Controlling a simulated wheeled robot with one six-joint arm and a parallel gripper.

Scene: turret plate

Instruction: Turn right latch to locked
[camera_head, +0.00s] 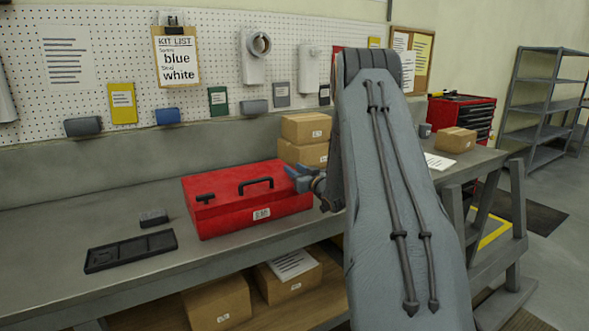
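A red case (240,214) lies on the grey workbench, with a black handle (256,184) in the middle of its top. A black latch (205,197) shows on the left part of the top. My gripper (293,176), with blue fingers, is at the right end of the case's top. I cannot make out a right latch; the gripper covers that spot. Whether the fingers touch anything, and whether they are open or shut, is too small to tell.
A black tray (131,251) and a small dark block (153,217) lie left of the case on the workbench (60,221). Cardboard boxes (305,128) stand behind its right end. The bench's left part is clear.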

